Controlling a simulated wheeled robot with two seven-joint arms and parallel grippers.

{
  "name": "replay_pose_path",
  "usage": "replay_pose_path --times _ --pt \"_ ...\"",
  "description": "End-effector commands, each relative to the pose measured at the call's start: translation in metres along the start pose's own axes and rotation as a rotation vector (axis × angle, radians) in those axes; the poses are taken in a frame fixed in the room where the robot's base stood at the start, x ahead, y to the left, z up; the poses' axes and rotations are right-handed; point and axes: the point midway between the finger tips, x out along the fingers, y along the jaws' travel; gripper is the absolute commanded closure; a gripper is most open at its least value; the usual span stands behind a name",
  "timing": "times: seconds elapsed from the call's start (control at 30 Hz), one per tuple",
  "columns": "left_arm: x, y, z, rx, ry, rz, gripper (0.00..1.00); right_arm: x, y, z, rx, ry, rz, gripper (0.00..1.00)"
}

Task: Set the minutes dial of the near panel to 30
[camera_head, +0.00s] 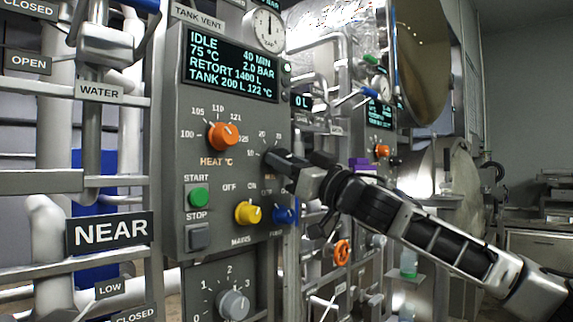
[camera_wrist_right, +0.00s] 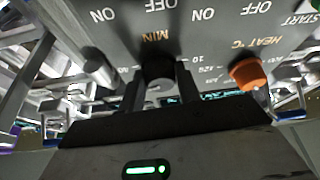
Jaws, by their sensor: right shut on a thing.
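The near panel (camera_head: 168,150) is a grey box beside a NEAR sign (camera_head: 110,232). Its display (camera_head: 232,68) reads IDLE, 40 MIN, 75 °C and 2.0 BAR. The minutes dial is a black knob (camera_wrist_right: 158,70) under the MIN label in the right wrist view, which is upside down. My right gripper (camera_head: 272,158) reaches the panel from the right and is shut on this dial. Its two dark fingers stand on either side of the knob in the wrist view (camera_wrist_right: 161,84). In the head view the gripper mostly hides the dial, and its pointer cannot be read. My left gripper is out of view.
An orange heat knob (camera_head: 223,136) sits up and left of the dial. A yellow mains knob (camera_head: 248,212) and a blue knob (camera_head: 284,215) are below it. Green START (camera_head: 199,196) and grey STOP (camera_head: 198,236) buttons are at left. Pipes and a second panel (camera_head: 377,130) stand behind.

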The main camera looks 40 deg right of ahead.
Motion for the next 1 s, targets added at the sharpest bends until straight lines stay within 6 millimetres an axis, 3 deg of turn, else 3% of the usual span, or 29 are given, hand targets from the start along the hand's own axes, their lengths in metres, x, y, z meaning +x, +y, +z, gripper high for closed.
replay_pose_path --times 0.37,1.0 --pt "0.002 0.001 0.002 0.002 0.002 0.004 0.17 0.000 0.003 -0.002 -0.210 0.001 -0.084 0.89" --pt "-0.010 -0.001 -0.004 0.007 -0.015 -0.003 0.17 0.002 0.006 -0.006 -0.684 0.002 -0.281 0.89"
